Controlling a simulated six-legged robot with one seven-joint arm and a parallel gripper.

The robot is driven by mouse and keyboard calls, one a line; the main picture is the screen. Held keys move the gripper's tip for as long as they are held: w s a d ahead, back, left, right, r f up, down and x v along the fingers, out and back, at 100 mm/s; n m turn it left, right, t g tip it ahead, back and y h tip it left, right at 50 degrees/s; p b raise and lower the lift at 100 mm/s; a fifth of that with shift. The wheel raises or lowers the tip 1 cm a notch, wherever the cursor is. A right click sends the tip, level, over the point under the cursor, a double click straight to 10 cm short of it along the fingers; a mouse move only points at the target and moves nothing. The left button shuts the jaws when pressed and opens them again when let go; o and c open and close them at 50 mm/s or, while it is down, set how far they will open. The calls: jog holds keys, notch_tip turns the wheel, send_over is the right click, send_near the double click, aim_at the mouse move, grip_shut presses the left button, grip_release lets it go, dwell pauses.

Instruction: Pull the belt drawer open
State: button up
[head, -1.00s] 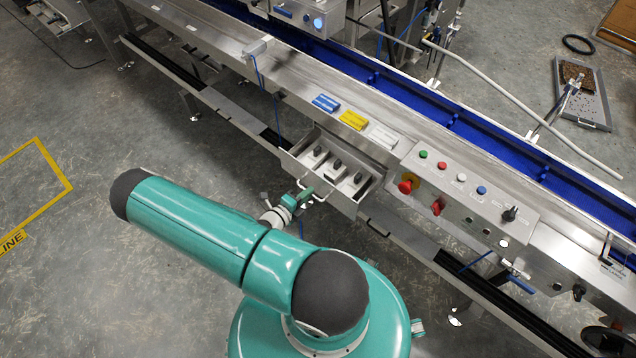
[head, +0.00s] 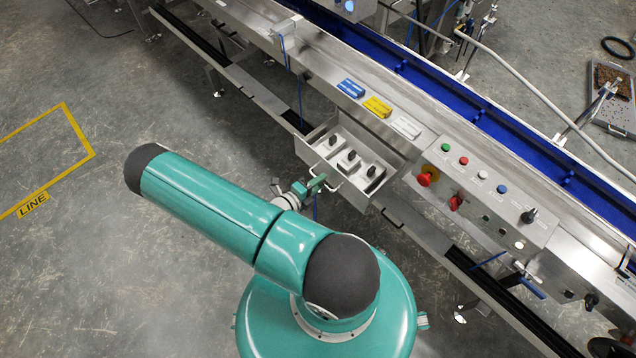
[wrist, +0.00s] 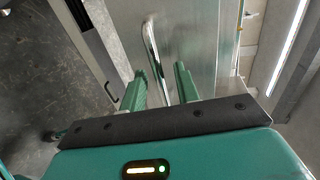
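The belt drawer (head: 334,176) is a grey metal box under the conveyor's near edge. It stands well out from the frame, its inside visible from above. Several pale blocks with dark knobs lie in it. Its bar handle (head: 333,181) is on the front face; the handle also shows in the wrist view (wrist: 153,52) as a shiny bar against the drawer front (wrist: 190,35). My gripper (head: 312,187) is at the handle. In the wrist view its two green fingers (wrist: 162,84) lie on either side of the bar; their exact contact is hard to see.
Blue, yellow and white blocks (head: 377,107) sit on the conveyor ledge above the drawer. A control panel (head: 480,190) with coloured buttons and a red knob is to the right. A lower rail (head: 250,95) runs beneath the conveyor. The floor to the left is clear around yellow line markings.

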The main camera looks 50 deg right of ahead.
jog(key=v, duration=1.3)
jog(key=shift+a, duration=0.35)
jog(key=shift+r, duration=0.1)
jog(key=w+a+r+m+y, duration=0.2)
jog(key=a+r+m+y, duration=0.1)
jog(key=r+m, duration=0.45)
jog(key=w+a+r+m+y, duration=0.25)
jog(key=r+m, duration=0.35)
jog(key=r, duration=0.3)
jog(key=w+a+r+m+y, duration=0.2)
jog(key=a+r+m+y, duration=0.15)
jog(key=r+m, duration=0.45)
jog(key=s+a+r+m+t+y, duration=0.2)
jog(key=r+m, duration=0.2)
jog(key=r, duration=0.3)
jog(key=s+a+r+m+t+y, duration=0.2)
jog(key=s+r+m+t, duration=0.1)
jog(key=r, duration=0.5)
jog(key=s+a+r+m+t+y, duration=0.2)
jog(key=r+m, duration=0.3)
jog(key=r, duration=0.3)
jog(key=shift+s+a+r+m+t, duration=0.25)
jog(key=shift+s+a+m+t, duration=0.15)
jog(key=shift+t, duration=0.1)
